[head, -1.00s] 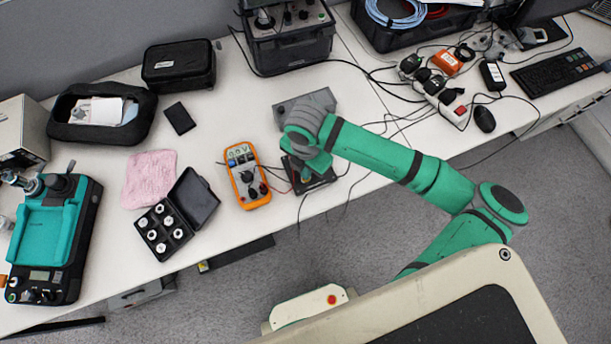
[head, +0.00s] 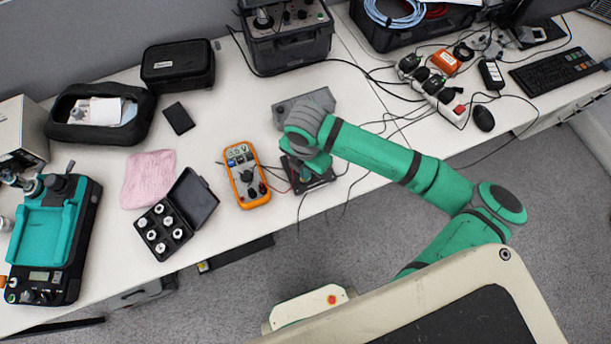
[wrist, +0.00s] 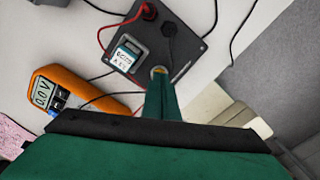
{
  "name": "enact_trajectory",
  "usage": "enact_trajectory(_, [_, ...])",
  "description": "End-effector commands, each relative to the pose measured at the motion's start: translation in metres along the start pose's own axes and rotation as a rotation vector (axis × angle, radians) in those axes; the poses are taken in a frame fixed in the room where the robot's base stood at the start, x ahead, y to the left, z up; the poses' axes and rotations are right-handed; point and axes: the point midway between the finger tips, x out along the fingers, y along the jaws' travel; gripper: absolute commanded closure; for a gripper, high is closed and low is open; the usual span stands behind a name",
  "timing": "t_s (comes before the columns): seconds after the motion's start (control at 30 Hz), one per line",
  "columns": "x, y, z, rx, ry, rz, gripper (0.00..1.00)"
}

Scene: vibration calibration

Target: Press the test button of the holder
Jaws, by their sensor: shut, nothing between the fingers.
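The holder (wrist: 190,47) is a dark flat box on the white table, with a red plug, a dark socket or plug and a small display (wrist: 126,53) showing in the wrist view. In the head view the holder (head: 321,181) is partly covered by my arm. My gripper (wrist: 160,76) is shut and empty, its fingertips at the holder's near edge. A small yellowish round spot (wrist: 158,70), perhaps the test button, shows right at the fingertips and is partly hidden by them. I cannot tell whether the tips touch it.
An orange multimeter (head: 247,175) lies left of the holder, with leads running between them. A grey box (head: 318,100) stands just behind my gripper. An open black case (head: 197,196) of small parts and a pink cloth (head: 149,177) lie further left. The table's front edge is close.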

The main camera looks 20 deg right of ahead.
Motion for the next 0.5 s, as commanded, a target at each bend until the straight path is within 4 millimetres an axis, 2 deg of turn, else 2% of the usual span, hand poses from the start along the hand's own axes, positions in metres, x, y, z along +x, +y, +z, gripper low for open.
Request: enact_trajectory(0.5, [0.0068, -0.0002, 0.0004, 0.002, 0.001, 0.001, 1.00])
